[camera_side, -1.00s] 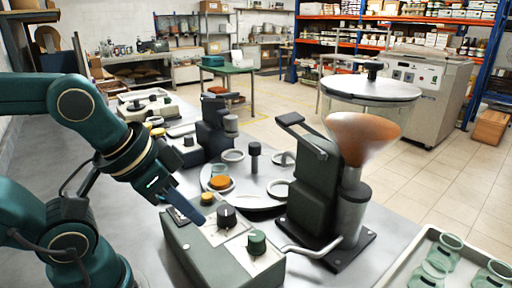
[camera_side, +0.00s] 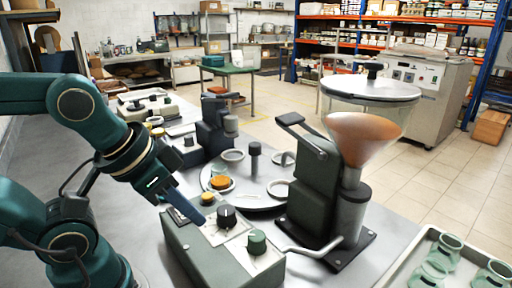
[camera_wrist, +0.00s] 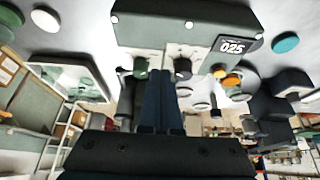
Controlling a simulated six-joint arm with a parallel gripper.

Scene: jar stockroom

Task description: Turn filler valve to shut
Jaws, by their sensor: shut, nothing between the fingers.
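The grey control box (camera_side: 215,255) stands on the bench with a black knob (camera_side: 227,217), a green knob (camera_side: 257,242) and a small yellow button (camera_side: 207,198) on top. I cannot tell for sure which knob is the filler valve. My gripper (camera_side: 202,221) is shut and empty, its blue fingers slanting down over the box just left of the black knob. In the wrist view the shut fingertips (camera_wrist: 161,74) lie between the green knob (camera_wrist: 140,68) and the black knob (camera_wrist: 183,69). I cannot tell whether they touch anything. The box's display (camera_wrist: 235,46) reads 025.
The filler (camera_side: 318,185) stands right of the box, its clear hopper (camera_side: 366,118) holding brown-orange product. A bent pipe (camera_side: 310,250) runs near the green knob. A round turntable (camera_side: 262,204) is behind the box. A tray of glass jars (camera_side: 393,277) is at the lower right.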

